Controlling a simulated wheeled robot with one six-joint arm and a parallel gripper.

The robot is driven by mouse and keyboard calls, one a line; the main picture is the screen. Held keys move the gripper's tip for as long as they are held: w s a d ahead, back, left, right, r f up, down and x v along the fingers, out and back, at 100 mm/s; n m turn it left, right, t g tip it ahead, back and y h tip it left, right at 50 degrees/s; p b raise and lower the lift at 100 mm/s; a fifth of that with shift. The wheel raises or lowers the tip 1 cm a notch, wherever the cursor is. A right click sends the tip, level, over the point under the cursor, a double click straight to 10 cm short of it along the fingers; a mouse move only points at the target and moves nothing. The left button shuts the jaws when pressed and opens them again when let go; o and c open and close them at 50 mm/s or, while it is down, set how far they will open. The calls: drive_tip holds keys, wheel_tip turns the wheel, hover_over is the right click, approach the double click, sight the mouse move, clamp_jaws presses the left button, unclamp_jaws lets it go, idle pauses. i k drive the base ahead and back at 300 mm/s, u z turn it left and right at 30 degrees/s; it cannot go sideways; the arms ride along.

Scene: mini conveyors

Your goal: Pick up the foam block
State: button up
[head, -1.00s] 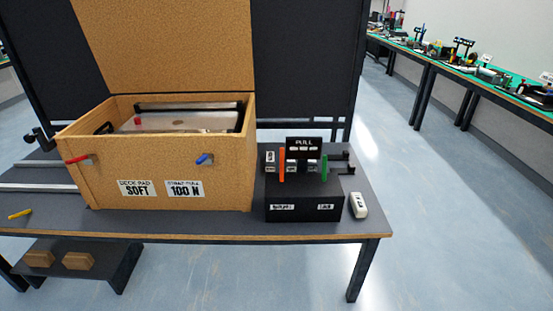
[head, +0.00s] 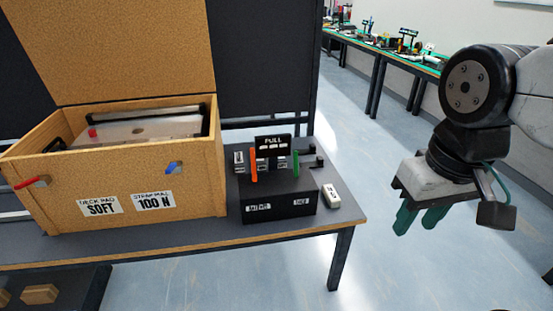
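No object is plainly labelled as the foam block. A brown block (head: 40,294) lies on the low dark shelf under the table at the lower left, with part of another beside it at the frame edge. A small white block (head: 331,195) with dark marks lies on the table right of the black box; I cannot tell whether either is foam. My gripper (head: 419,217) hangs at the right, over the floor beyond the table's right end.
An open cork-coloured box (head: 120,190) with red and blue levers stands on the grey table (head: 285,228). A black box (head: 278,205) with upright orange and green pieces and a PULL sign stands beside it. Dark panels rise behind. Floor right of the table is clear.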

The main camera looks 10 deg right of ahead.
sight(282, 161)
drive_tip(key=z, duration=0.4)
drive_tip(key=k, duration=0.5)
drive_tip(key=z, duration=0.95)
drive_tip(key=k, duration=0.8)
drive_tip(key=z, duration=0.5)
drive_tip(key=i, duration=1.85)
drive_tip(key=u, duration=0.4)
drive_tip(key=i, duration=2.5)
drive_tip(key=u, duration=0.75)
drive_tip(key=i, duration=1.8)
drive_tip(key=u, duration=1.85)
drive_tip(key=i, duration=1)
drive_tip(key=u, duration=1.15)
drive_tip(key=i, duration=0.35)
drive_tip(key=u, duration=0.15)
